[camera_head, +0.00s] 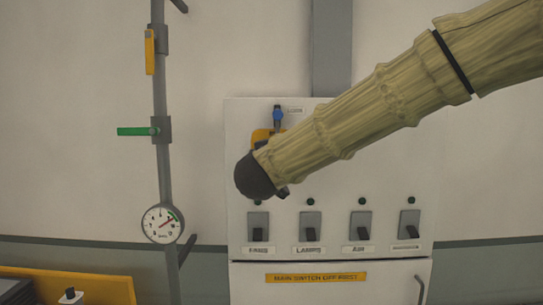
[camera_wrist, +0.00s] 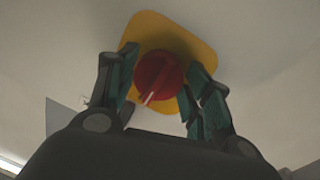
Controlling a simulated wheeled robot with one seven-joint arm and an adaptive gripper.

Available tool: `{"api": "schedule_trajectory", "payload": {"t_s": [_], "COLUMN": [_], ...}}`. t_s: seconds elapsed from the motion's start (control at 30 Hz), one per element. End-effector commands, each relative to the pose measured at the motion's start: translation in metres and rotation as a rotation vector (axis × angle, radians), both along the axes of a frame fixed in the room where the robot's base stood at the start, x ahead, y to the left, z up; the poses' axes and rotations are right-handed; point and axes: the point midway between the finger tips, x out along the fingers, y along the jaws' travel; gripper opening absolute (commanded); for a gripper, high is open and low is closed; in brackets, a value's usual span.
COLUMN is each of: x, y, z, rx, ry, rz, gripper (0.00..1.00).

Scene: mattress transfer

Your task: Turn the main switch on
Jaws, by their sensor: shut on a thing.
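The main switch is a red rotary knob (camera_wrist: 158,78) on a yellow plate (camera_wrist: 190,45), seen in the wrist view. A pale pointer line on the knob slants toward its lower left. My gripper (camera_wrist: 160,88) is shut on the knob, with one dark green finger pad on each side. In the head view my arm covers the knob, and only a bit of the yellow plate (camera_head: 261,136) shows on the white panel (camera_head: 239,180). My gripper is mostly hidden there behind the dark wrist end.
Several grey toggle switches (camera_head: 310,226) line the panel below my arm. A blue-topped fitting (camera_head: 278,114) sits above the plate. A pipe on the left carries a gauge (camera_head: 162,223), a green lever (camera_head: 134,131) and a yellow lever (camera_head: 150,52).

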Motion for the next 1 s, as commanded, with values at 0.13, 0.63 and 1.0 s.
{"api": "schedule_trajectory", "payload": {"t_s": [0.13,0.63,1.0], "x": [0.0000,0.0001,0.0001], "y": [-0.0002,0.0011,0.0028], "z": [-0.0003,-0.0016,-0.0002], "rx": [0.019,0.346,0.699], "ry": [-0.001,-0.001,-0.001], "rz": [0.000,-0.001,0.000], "gripper": [0.26,0.26,0.26]}}
